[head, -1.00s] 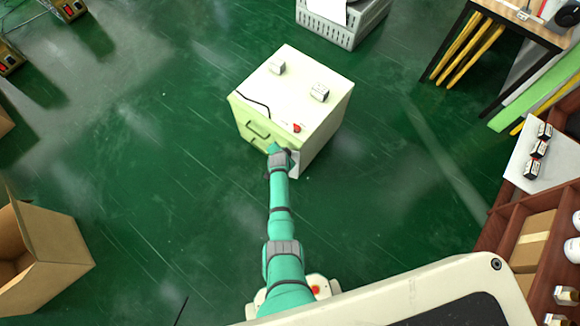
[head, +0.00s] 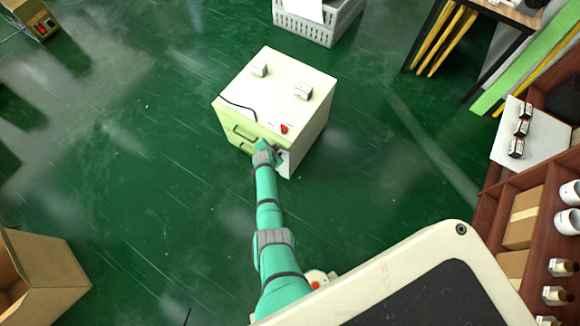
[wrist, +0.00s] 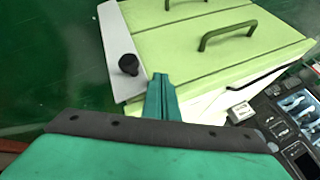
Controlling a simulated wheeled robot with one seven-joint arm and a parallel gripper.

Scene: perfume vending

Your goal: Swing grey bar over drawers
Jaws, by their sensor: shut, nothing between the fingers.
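The grey bar (wrist: 116,45) is a flat plate with a black knob (wrist: 128,64), along one side edge of the drawer fronts. In the head view, the bar (head: 285,162) shows as a pale plate at the cabinet's lower front right corner, partly hidden by my arm. The light green drawers (wrist: 180,48) have dark green handles (wrist: 228,34). My gripper (wrist: 162,95) is shut and empty, its tips beside the bar and just short of the knob in the picture. In the head view my gripper (head: 264,146) is at the cabinet front; contact with the bar cannot be told.
The white cabinet top (head: 275,90) carries two small boxes, a red switch (head: 284,128) and a black cable. A cardboard box (head: 45,280) stands at lower left, wooden shelves (head: 510,205) at right, a grey crate (head: 320,25) behind.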

